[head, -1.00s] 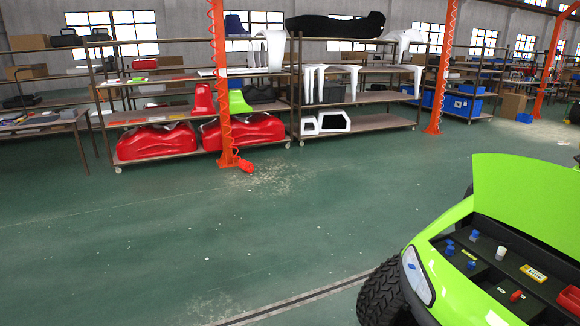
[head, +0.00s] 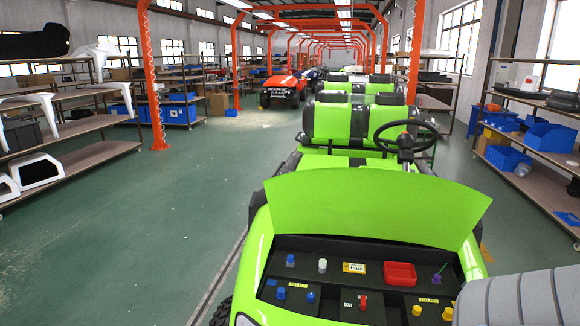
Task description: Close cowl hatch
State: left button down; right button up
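The green cowl hatch (head: 375,207) stands raised at the front of the green cart in the head view. It is tilted up over an open black compartment (head: 330,270). The compartment holds blue, white and yellow caps, a red tray (head: 400,273) and a small red part (head: 363,302). Neither of my grippers shows in the head view. A grey rounded shape at the lower right covers part of the cart's front corner; it seems to be part of my own arm.
The cart's seats (head: 355,122) and steering wheel (head: 404,140) are behind the hatch. Shelves (head: 70,150) stand on the left, and a shelf with blue bins (head: 550,137) on the right. Orange posts (head: 153,80) rise nearby. Green floor at left is clear.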

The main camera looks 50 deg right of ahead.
aim_at(383, 203)
jog(key=i+z, duration=0.1)
jog(key=z, duration=0.3)
jog(key=i+z, duration=0.1)
jog(key=z, duration=0.25)
jog(key=i+j+z, duration=0.1)
jog(key=z, duration=0.3)
jog(key=j+z, duration=0.1)
jog(key=z, duration=0.3)
jog(key=i, duration=0.05)
